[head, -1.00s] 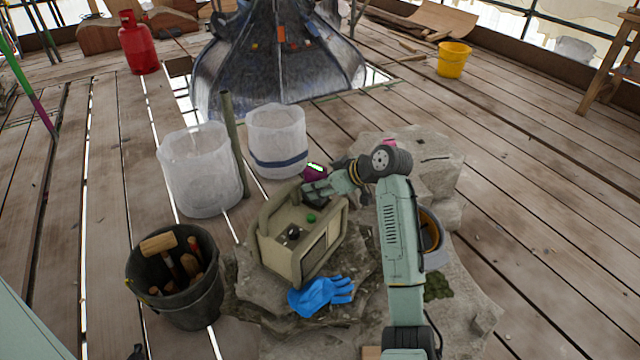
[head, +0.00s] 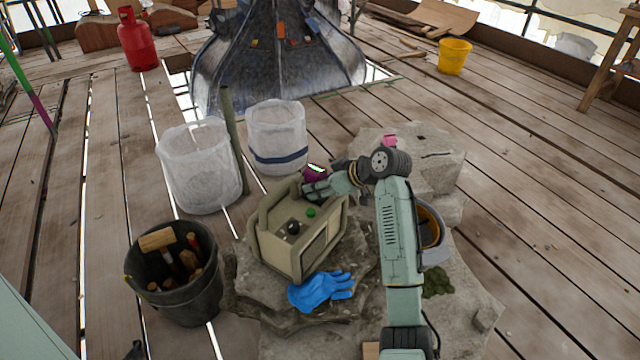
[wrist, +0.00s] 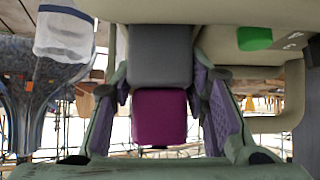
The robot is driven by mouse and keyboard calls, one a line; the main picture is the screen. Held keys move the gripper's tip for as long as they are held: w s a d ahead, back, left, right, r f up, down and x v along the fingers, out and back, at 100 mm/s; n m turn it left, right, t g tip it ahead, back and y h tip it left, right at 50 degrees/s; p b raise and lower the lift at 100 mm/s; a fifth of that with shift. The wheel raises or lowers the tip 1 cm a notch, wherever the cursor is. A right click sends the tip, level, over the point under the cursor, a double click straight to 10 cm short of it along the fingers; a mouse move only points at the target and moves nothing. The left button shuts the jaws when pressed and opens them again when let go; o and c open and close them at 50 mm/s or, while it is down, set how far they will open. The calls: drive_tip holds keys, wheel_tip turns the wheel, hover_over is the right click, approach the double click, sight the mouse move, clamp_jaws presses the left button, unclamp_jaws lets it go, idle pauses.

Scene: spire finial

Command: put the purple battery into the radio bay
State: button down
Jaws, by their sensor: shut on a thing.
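The purple battery (wrist: 160,117) is between the fingers of my gripper (wrist: 165,100) in the wrist view, with a dark grey block or end adjoining its purple part. In the head view the purple battery (head: 314,173) shows just past my gripper (head: 312,188), at the back right top edge of the radio. My gripper is shut on it. The beige radio (head: 298,235) stands on a stone slab, with a green knob and a dark knob on top. It also fills the upper right of the wrist view (wrist: 270,85). The bay opening cannot be made out.
A blue glove (head: 320,291) lies in front of the radio. A black bucket of tools (head: 178,295) stands at the left, and two white translucent bags (head: 198,185) stand behind. A pink object (head: 389,140) sits on the stone at the back right.

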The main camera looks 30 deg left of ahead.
drive_tip(key=shift+f, duration=0.35)
drive_tip(key=c, duration=0.8)
unclamp_jaws()
drive_tip(key=shift+c, duration=0.2)
drive_tip(key=v, duration=1.2)
drive_tip(key=shift+f, duration=0.1)
